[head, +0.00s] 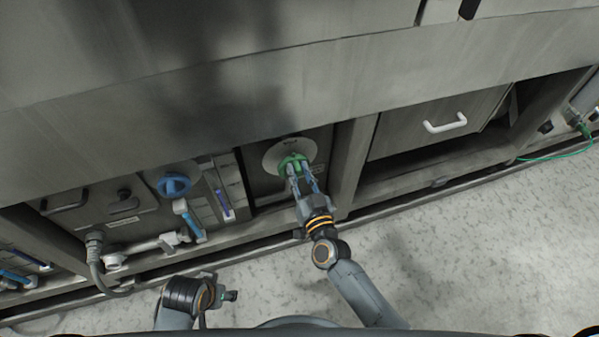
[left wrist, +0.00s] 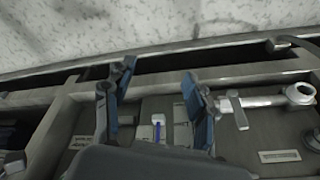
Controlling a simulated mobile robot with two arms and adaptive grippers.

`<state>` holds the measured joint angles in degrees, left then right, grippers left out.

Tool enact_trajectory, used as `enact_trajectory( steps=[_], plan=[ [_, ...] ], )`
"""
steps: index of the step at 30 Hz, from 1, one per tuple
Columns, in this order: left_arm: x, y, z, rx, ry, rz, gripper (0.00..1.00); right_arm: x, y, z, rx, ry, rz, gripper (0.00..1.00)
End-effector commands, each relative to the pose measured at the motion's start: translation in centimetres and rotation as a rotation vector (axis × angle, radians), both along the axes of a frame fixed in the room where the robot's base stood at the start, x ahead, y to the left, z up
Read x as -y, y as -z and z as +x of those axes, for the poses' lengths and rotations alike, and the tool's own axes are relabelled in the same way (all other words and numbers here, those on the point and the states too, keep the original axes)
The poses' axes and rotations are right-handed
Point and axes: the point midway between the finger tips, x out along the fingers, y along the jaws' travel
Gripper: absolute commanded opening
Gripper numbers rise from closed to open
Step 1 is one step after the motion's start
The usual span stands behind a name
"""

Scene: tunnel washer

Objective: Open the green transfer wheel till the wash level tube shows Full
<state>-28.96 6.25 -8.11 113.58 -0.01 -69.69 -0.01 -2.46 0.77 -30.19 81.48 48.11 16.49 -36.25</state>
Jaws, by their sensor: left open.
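The green transfer wheel (head: 287,160) sits on a round pale plate in a recess of the washer front. My right gripper (head: 299,172) is at the wheel's lower part, its two fingers apart and partly covering it. I cannot tell whether they clamp it. My left gripper (head: 229,295) is low, away from the panel. In the left wrist view it is open and empty (left wrist: 160,82), with a partly blue-filled tube (left wrist: 159,130) beyond.
A blue wheel (head: 174,185) is left of the tubes, above a pale pipe (head: 150,245) with a fitting. A drawer with a white handle (head: 445,122) is at the right. A green cable (head: 560,154) runs at the far right. The floor (head: 470,250) is clear.

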Motion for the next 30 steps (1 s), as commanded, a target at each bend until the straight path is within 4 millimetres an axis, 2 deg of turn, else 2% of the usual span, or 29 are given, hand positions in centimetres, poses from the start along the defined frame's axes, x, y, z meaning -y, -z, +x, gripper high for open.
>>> enact_trajectory(
  steps=[1, 3, 16, 26, 30],
  plan=[
    [0.0, 0.0, 0.0, 0.0, 0.0, 0.0, 0.56, 0.0, 0.0, 0.0, 0.0, 0.0, 0.0, 0.08],
    [0.0, 0.0, 0.0, 0.0, 0.0, 0.0, 0.56, 0.0, 0.0, 0.0, 0.0, 0.0, 0.0, 0.0],
    [0.0, 0.1, -0.1, -0.003, 0.0, 0.0, 0.56, 0.2, 0.1, 0.0, -0.021, 0.0, 0.065, 0.0],
    [0.1, -1.0, 0.2, 0.009, -0.001, -0.002, 0.56, 1.1, 0.3, 0.3, -0.098, 0.001, 0.301, 0.0],
    [-0.2, -2.3, 0.1, 0.011, -0.004, 0.002, 0.56, 1.5, 0.5, 0.4, -0.139, 0.002, 0.428, 0.0]
  ],
)
